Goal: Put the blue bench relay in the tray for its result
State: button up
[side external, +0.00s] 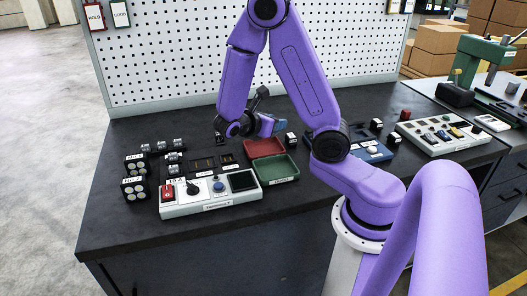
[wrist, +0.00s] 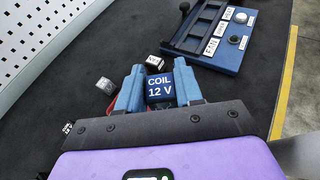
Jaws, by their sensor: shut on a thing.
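My gripper (wrist: 159,84) is shut on a dark blue block with white lettering "COIL 12 V", the blue relay (wrist: 160,88), between its blue fingers. In the side external view my gripper (side external: 270,126) is behind the trays, and I cannot make out the relay there. The red tray (side external: 263,148) and the green tray (side external: 279,168) stand together mid-bench; the green one has a label at its front that looks like "GOOD".
A test box (side external: 210,203) with a red switch, lever and dark screen stands left of the green tray. Several small dark blocks lie further left. A blue fixture (side external: 371,151) is at right, also in the wrist view (wrist: 212,35). Small blocks (wrist: 105,85) lie near my fingers.

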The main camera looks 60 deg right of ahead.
jog(key=s+a+m+g, duration=0.1)
jog(key=s+m+g, duration=0.1)
jog(key=s, duration=0.1)
jog(key=y, duration=0.1)
send_over(256, 152)
jog(key=shift+g, duration=0.4)
jog(key=f, duration=0.9)
jog(key=shift+s+f, duration=0.15)
jog(key=shift+s, duration=0.1)
jog(key=f, duration=0.2)
jog(key=shift+w+d+f, duration=0.1)
jog(key=shift+w+f, duration=0.1)
jog(key=shift+f, duration=0.55)
jog(key=shift+f, duration=0.25)
